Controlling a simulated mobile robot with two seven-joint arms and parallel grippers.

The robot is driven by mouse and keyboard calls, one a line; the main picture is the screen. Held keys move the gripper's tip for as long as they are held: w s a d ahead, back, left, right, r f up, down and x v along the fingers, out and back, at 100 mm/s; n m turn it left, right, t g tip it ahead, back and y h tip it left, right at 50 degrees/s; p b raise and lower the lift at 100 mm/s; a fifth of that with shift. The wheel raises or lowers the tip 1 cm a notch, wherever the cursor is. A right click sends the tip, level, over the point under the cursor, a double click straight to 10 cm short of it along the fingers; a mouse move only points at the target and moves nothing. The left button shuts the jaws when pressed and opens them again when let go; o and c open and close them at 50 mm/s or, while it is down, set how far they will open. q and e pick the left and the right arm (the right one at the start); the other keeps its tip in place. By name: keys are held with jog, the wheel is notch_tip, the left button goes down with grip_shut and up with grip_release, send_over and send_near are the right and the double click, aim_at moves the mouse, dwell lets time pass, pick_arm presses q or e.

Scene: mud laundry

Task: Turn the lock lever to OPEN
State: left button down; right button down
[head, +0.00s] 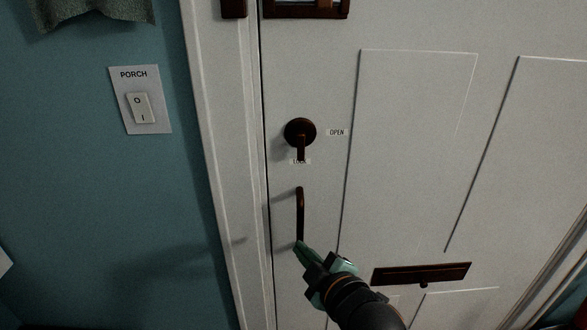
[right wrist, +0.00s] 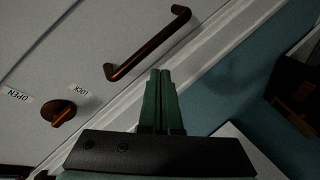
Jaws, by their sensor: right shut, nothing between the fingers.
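The dark bronze lock lever (head: 301,146) hangs from its round plate on the white door in the head view, pointing down at a small label, partly covered by it, that reads LOCK in the right wrist view. The OPEN label (head: 337,132) is to the right of the plate. The lever also shows in the right wrist view (right wrist: 62,114), at the left. My right gripper (head: 299,246) is shut and empty, below the lever, with its tips by the lower end of the door handle in the head view. I cannot tell whether they touch it. My left gripper is not in view.
The bronze door handle (head: 300,214) stands below the lever. A mail slot (head: 421,273) is low on the door (head: 415,150). A PORCH switch (head: 140,107) is on the blue wall at the left. The door face around the lever is clear.

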aim_at(301, 145)
notch_tip(301, 145, up, 16)
jog(key=s+a+n+t+b, duration=0.2)
jog(key=n+t+b, duration=0.1)
jog(key=n, duration=0.4)
jog(key=shift+a+n+t+b, duration=0.25)
jog(key=shift+n+t+b, duration=0.05)
jog(key=shift+t+b, duration=0.1)
jog(key=w, duration=0.9)
jog(key=shift+w+d, duration=0.1)
jog(key=shift+w, duration=0.1)
jog(key=shift+d, duration=0.4)
